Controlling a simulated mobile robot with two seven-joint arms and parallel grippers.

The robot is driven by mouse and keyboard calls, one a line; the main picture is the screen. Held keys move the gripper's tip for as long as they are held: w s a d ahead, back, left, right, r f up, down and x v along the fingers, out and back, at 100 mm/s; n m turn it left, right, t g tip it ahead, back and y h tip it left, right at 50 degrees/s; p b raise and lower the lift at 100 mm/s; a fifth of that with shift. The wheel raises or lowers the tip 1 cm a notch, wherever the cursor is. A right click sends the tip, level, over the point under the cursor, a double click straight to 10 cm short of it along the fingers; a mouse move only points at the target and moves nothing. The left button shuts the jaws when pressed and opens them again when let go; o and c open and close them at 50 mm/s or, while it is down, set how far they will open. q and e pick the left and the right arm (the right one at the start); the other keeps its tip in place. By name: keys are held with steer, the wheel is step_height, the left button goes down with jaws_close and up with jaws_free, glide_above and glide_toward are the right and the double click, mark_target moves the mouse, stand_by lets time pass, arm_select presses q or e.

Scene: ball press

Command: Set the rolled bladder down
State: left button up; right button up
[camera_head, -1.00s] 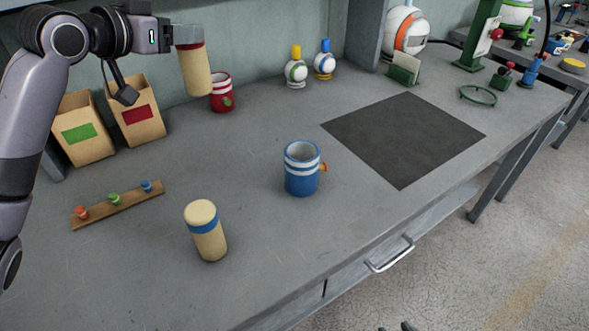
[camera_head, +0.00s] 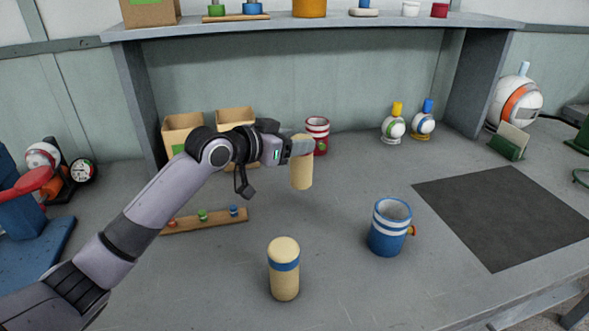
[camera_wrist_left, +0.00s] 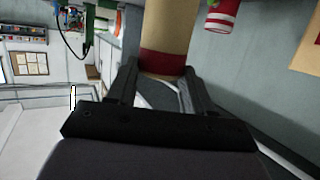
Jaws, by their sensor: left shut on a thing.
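The rolled bladder I hold is a cream roll (camera_head: 301,173) with a red band at its gripped end, hanging nearly upright in the head view. My left gripper (camera_head: 300,146) is shut on its top end. In the left wrist view the roll (camera_wrist_left: 167,30) and its red band sit between the two fingers (camera_wrist_left: 162,85). I cannot tell whether its lower end touches the table. A similar cream roll with a blue band (camera_head: 284,270) stands upright on the grey table, nearer the front. My right gripper is not in view.
A blue mug (camera_head: 389,227) stands right of the rolls, beside a dark mat (camera_head: 505,215). A red mug (camera_head: 318,135) stands behind the held roll. A wooden strip with coloured pegs (camera_head: 205,222) and paper boxes (camera_head: 183,133) are left. A shelf (camera_head: 330,25) spans above.

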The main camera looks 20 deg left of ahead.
mark_target(293, 167)
arm_select(q)
steer(key=shift+f, duration=3.15)
steer(key=shift+f+b, duration=0.2)
steer(key=shift+b, duration=0.1)
steer(key=o, duration=1.3)
steer(key=shift+o, duration=0.2)
steer(key=shift+r, duration=0.2)
steer(key=v, duration=1.2)
steer(key=shift+f, duration=0.1)
